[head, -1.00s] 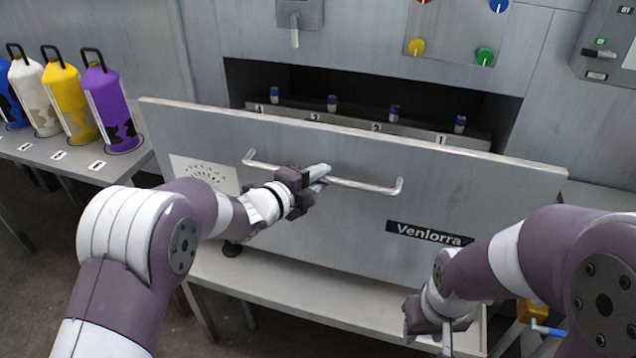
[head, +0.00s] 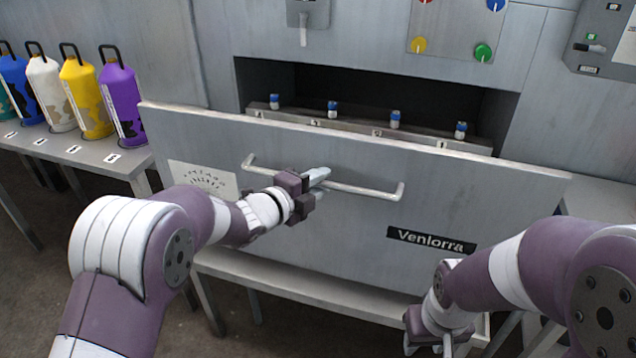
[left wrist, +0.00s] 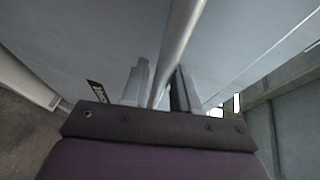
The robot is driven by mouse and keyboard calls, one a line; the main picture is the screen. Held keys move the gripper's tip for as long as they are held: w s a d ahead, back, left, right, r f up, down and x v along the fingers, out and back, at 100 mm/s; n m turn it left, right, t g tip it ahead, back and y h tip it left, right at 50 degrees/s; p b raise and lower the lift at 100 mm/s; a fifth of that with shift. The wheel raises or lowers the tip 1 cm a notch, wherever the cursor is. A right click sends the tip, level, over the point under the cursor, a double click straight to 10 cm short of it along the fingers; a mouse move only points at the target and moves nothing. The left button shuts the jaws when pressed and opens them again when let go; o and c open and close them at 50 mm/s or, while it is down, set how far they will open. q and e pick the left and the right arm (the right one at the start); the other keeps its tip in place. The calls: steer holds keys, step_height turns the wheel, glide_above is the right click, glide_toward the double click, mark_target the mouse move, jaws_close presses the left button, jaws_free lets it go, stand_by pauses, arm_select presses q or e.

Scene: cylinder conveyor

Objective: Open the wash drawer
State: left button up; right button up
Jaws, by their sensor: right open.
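The wash drawer (head: 330,225) is a wide grey front labelled Venlorra, standing out from the machine with a dark gap behind its top edge. Its bar handle (head: 365,188) runs across the front. My left gripper (head: 316,182) is shut on the handle left of its middle. In the left wrist view the bar (left wrist: 180,45) passes between the two fingers (left wrist: 160,88). My right gripper (head: 430,343) is open and empty, low in front of the drawer's right part.
Several blue-capped pegs (head: 333,108) stand on a numbered strip inside the drawer. Several bottles, one purple (head: 122,100), stand on a side table (head: 130,160) at left. A bench (head: 300,283) lies below the drawer. A control panel (head: 455,30) is above.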

arm_select(q)
steer(key=shift+o, duration=0.3)
steer(key=shift+s+a+r, duration=0.1)
steer(key=shift+s+a, duration=0.1)
steer(key=shift+a, duration=0.1)
steer(key=v, duration=1.2)
